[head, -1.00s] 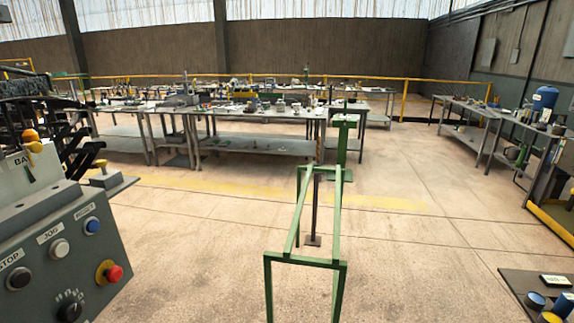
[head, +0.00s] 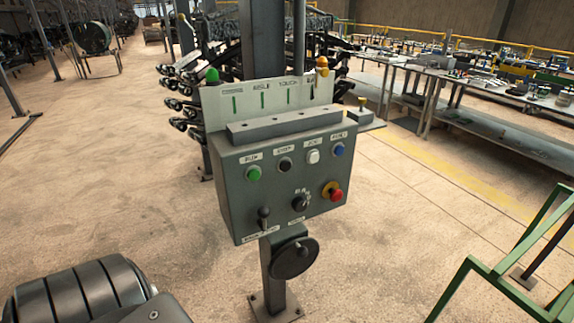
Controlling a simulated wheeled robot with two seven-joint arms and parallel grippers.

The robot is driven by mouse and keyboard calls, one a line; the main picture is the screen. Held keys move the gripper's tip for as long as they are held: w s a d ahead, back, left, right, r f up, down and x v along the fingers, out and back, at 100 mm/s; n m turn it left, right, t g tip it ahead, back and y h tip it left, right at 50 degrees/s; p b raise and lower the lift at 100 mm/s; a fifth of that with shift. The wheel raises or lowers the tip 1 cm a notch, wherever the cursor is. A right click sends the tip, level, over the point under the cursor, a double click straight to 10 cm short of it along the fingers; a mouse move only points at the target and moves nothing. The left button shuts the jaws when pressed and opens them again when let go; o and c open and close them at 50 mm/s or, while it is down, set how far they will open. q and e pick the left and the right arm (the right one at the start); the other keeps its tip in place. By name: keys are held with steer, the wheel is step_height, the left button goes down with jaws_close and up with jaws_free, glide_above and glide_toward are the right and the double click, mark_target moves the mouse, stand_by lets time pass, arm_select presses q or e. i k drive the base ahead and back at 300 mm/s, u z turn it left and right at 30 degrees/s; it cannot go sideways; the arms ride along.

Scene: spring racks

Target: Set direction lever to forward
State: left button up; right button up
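The direction lever (head: 263,217) is a small dark lever with a round knob, low on the left of the grey control box (head: 232,199) in the head view. It stands roughly upright above a white label too small to read surely. The box also carries a green button (head: 254,173), a black button (head: 285,164), a white button (head: 313,156), a blue button (head: 338,149), a black rotary knob (head: 299,204) and a red stop button (head: 334,193) on yellow. Neither gripper shows; a dark ribbed part, apparently mine, fills the lower left corner.
A black handwheel (head: 294,259) hangs below the box on a grey post (head: 272,284). A green metal frame (head: 480,268) stands at the right. Work tables (head: 500,88) stand behind on the right. The floor (head: 120,190) left of the box is open.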

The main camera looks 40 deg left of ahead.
mark_target(263, 212)
steer(key=u, duration=1.25)
